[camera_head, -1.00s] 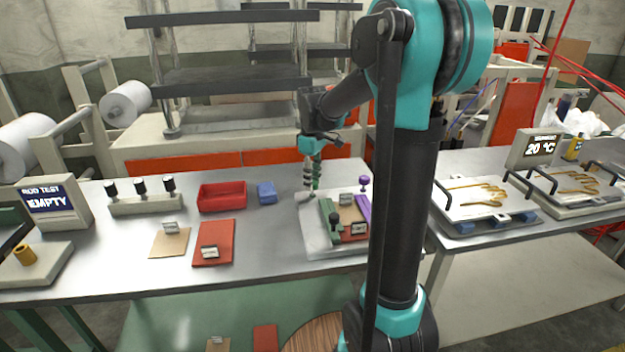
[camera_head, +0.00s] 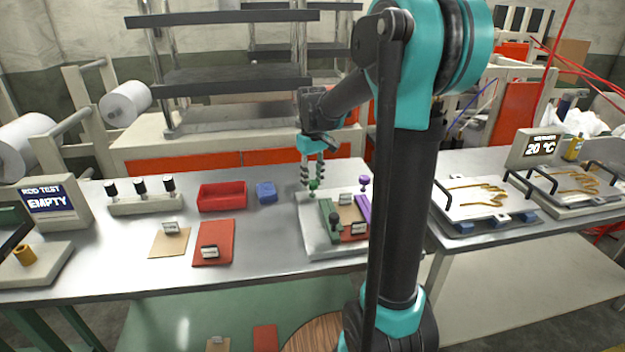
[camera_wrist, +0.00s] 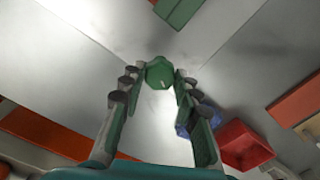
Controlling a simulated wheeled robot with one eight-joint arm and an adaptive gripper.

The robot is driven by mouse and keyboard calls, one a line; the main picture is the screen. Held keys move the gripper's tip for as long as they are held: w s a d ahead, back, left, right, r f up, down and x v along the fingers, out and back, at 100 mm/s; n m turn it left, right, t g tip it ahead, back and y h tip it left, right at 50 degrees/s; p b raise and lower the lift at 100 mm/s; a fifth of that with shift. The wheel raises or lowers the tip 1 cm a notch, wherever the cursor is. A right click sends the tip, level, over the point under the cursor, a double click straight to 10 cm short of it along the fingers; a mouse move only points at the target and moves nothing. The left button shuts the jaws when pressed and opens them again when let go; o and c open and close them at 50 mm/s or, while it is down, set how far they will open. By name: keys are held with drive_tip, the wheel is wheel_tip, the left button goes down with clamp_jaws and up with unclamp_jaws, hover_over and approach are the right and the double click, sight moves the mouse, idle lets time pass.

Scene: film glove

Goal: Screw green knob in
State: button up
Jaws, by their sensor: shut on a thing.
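The green knob (camera_wrist: 160,73) is between the fingertips of my gripper (camera_wrist: 158,80) in the wrist view. In the head view the green knob (camera_head: 313,184) shows low between the fingers of my gripper (camera_head: 312,180), at the back left corner of the light metal plate (camera_head: 312,235). My gripper points down and is shut on the knob. Whether the knob's thread sits in the plate is hidden. A green bar (camera_head: 328,218) and a purple bar (camera_head: 364,209) lie on the plate, with a purple knob (camera_head: 364,182) at the purple bar's far end.
A blue block (camera_head: 266,192) and a red bin (camera_head: 222,197) stand left of the plate. A tan card (camera_head: 168,245) and a red card (camera_head: 212,250) lie on the table. A rack of black-topped rods (camera_head: 141,200) stands further left.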

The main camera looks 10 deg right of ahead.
sight(312, 182)
drive_tip(key=m, duration=1.2)
drive_tip(key=shift+m, duration=0.4)
idle(0.3)
drive_tip(key=o, duration=1.2)
drive_tip(key=shift+r, duration=0.15)
wheel_tip(312, 182, up, 12)
drive_tip(key=shift+f, duration=0.1)
drive_tip(key=shift+s, duration=0.1)
